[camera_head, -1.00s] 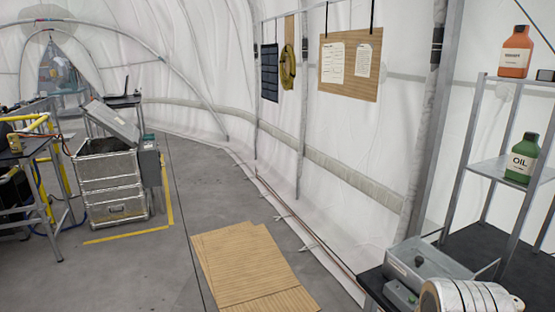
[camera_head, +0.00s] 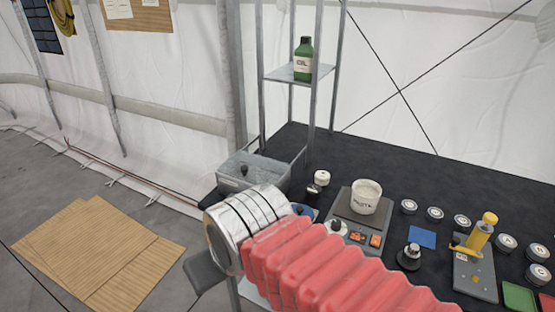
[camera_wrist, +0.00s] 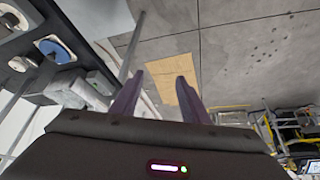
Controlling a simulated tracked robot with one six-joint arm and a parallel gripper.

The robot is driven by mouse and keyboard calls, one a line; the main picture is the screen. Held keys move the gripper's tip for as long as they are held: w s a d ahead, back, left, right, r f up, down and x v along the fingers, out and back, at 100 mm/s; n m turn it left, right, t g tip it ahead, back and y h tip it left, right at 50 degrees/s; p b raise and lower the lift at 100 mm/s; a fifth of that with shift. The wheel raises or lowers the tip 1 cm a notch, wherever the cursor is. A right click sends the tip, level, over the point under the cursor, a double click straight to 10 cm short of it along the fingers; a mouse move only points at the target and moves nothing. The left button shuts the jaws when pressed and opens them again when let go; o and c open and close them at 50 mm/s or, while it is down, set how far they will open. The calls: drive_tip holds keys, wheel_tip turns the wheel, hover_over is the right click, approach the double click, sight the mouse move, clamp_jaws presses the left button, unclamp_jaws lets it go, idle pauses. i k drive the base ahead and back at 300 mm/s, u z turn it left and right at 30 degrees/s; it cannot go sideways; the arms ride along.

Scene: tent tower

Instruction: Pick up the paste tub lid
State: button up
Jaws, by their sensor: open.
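A white tub (camera_head: 366,198) with a dark printed label, which looks like the paste tub, stands upright on a grey scale-like device (camera_head: 348,222) on the black bench. A white disc with a dark knob (camera_head: 337,227), possibly the lid, lies left of the tub, partly hidden by my arm. A white disc also shows at the upper left of the wrist view (camera_wrist: 12,18); I cannot tell if it is the same one. My gripper (camera_wrist: 161,77) is open and empty, with floor seen between its fingers. It is away from the discs and hidden in the head view.
A shelf post rises behind, with a green oil bottle (camera_head: 303,60). Wooden sheets (camera_head: 95,250) lie on the floor.

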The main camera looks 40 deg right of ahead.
sight(301, 210)
drive_tip(key=z, duration=1.9)
